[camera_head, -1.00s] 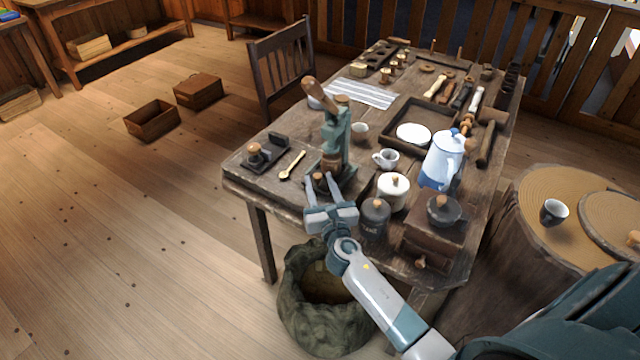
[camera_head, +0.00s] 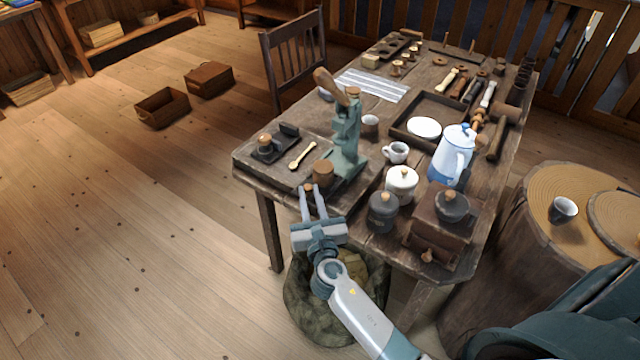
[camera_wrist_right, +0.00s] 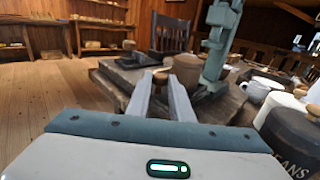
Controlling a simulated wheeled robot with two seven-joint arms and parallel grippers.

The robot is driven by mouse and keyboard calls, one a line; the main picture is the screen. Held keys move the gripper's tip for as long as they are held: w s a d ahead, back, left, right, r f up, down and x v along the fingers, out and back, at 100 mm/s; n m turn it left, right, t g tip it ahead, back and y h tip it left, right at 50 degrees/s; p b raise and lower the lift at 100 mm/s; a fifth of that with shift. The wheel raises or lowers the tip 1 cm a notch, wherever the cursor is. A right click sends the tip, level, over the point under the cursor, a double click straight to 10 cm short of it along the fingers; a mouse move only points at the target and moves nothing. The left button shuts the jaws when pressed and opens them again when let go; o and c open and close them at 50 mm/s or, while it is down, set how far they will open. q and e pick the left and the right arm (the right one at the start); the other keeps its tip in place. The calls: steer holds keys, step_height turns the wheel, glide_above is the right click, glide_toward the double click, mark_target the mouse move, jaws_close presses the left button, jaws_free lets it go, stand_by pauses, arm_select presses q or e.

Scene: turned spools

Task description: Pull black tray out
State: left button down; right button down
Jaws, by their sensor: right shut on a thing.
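The green lever press (camera_head: 348,140) stands at the near edge of the wooden table. A low black tray (camera_head: 326,188) sits at its foot, partly hidden by my fingers and by a wooden cup (camera_head: 322,173) that appears to stand on it. My right gripper (camera_head: 309,188) is shut on the tray's small wooden knob, at the table's near edge. In the right wrist view the knob (camera_wrist_right: 161,74) shows between the fingertips, with the press behind to the right. The tray's far end is hard to make out. My left gripper is not in view.
A black stand with a tamper (camera_head: 265,145) and a wooden spoon (camera_head: 302,155) lie left of the press. A dark canister (camera_head: 383,212), white pot (camera_head: 401,184) and grinder (camera_head: 440,235) stand to the right. A sack (camera_head: 310,300) stands below the edge.

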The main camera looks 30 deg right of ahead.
steer(key=c, duration=1.6)
jaws_free()
steer(key=shift+c, duration=0.2)
steer(key=shift+o, duration=0.3)
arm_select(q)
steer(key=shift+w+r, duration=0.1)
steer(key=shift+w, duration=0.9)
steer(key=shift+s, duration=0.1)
arm_select(e)
steer(key=shift+s, duration=0.1)
